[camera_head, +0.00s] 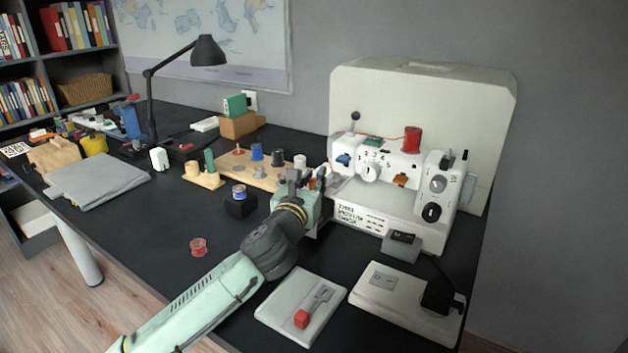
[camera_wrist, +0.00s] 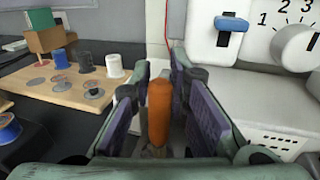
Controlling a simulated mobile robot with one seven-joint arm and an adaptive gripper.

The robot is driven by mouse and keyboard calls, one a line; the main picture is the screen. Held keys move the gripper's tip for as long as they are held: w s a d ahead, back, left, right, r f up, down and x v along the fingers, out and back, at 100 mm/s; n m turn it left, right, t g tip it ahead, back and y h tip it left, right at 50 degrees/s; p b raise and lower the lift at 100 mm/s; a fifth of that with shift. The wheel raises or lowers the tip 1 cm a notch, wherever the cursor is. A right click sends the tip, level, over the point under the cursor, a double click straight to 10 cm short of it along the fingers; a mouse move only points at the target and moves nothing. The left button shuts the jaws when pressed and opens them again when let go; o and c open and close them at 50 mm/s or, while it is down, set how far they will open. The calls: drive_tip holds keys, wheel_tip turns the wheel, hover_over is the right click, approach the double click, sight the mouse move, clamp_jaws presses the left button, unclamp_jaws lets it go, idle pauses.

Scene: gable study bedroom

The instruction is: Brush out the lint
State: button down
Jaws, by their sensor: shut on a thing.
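The white sewing machine (camera_head: 385,192) stands at the right of the desk, with a numbered dial (camera_head: 369,168) on its front. It also fills the right of the wrist view (camera_wrist: 245,90). My gripper (camera_head: 312,180) is at the machine's left end, beside its base. In the wrist view my gripper (camera_wrist: 160,85) is shut on an orange handle (camera_wrist: 158,112), which stands between the purple-padded fingers and looks like a brush handle. Its lower end is hidden, so I cannot tell what it touches. No lint can be made out.
A wooden spool board (camera_head: 247,174) with several spools stands left of my gripper. A black block (camera_head: 240,206) bearing a blue spool is nearer. A red spool (camera_head: 198,247) lies on the desk.

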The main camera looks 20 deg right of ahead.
drive_tip(key=shift+w+a, duration=0.2)
drive_tip(key=shift+a, duration=0.05)
idle(0.3)
drive_tip(key=shift+s+a+f, duration=0.1)
drive_tip(key=shift+a, duration=0.2)
idle(0.5)
drive_tip(key=shift+s+a+b, duration=0.15)
drive_tip(key=shift+s+b, duration=0.15)
drive_tip(key=shift+b, duration=0.15)
drive_tip(key=shift+s, duration=0.3)
idle(0.7)
drive_tip(key=shift+s+d+b, duration=0.15)
drive_tip(key=shift+d+b, duration=0.15)
drive_tip(key=shift+d, duration=0.05)
idle(0.4)
drive_tip(key=shift+d, duration=0.25)
drive_tip(key=shift+w+d, duration=0.2)
drive_tip(key=shift+w, duration=0.2)
idle(0.8)
drive_tip(key=shift+a+r+p, duration=0.2)
drive_tip(key=shift+r+p, duration=1.05)
drive_tip(key=shift+r, duration=0.55)
drive_tip(key=shift+a+r+p, duration=0.2)
drive_tip(key=shift+r+p, duration=1.05)
drive_tip(key=shift+r, duration=0.55)
